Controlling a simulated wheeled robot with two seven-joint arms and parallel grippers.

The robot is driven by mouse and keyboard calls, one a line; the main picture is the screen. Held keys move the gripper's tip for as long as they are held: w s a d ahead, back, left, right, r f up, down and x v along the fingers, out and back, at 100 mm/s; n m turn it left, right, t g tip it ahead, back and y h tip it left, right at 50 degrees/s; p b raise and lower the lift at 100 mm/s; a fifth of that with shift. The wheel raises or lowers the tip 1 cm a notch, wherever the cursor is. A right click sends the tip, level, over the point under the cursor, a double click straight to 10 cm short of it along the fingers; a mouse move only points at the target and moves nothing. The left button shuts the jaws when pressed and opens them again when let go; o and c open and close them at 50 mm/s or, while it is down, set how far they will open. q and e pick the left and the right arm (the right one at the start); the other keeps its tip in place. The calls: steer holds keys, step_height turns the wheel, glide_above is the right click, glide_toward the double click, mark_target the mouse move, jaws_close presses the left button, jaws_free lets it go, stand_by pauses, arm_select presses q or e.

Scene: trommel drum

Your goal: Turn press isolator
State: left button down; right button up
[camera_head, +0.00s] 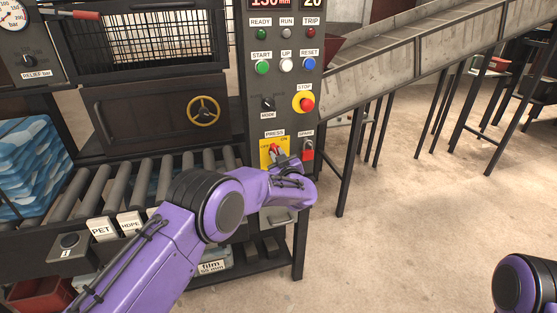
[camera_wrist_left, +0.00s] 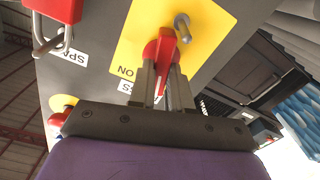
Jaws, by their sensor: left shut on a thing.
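The press isolator is a red handle (camera_head: 274,149) on a yellow plate (camera_head: 264,153) low on the dark control panel, under the PRESS label. The left wrist view shows the red handle (camera_wrist_left: 160,46) and the yellow plate (camera_wrist_left: 208,28) upside down, with a metal pin beside the handle and the word ON on the plate. My left gripper (camera_head: 279,158) is at the plate. Its two fingers (camera_wrist_left: 162,70) are shut around the red handle. My right gripper is out of view.
A red padlock (camera_head: 308,150) hangs right of the isolator, close to my left gripper. Above are the STOP button (camera_head: 306,104), MODE knob (camera_head: 267,103) and START button (camera_head: 262,67). Rollers (camera_head: 150,178) lie to the left. A sloped conveyor (camera_head: 400,52) is behind; open floor lies right.

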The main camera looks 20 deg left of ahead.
arm_select(q)
steer(key=n+b, duration=0.1)
steer(key=n, duration=0.1)
steer(key=n+b, duration=0.1)
steer(key=shift+f+n, duration=0.3)
steer(key=shift+n, duration=0.1)
steer(key=n+b, duration=0.2)
steer(key=n, duration=0.1)
steer(key=shift+s+a+f+n+b, duration=0.1)
steer(key=shift+n+b, duration=2.8)
steer(key=shift+n, duration=0.9)
steer(key=c, duration=1.1)
jaws_free()
steer(key=shift+o, duration=0.2)
steer(key=v, duration=1)
steer(key=shift+s, duration=0.25)
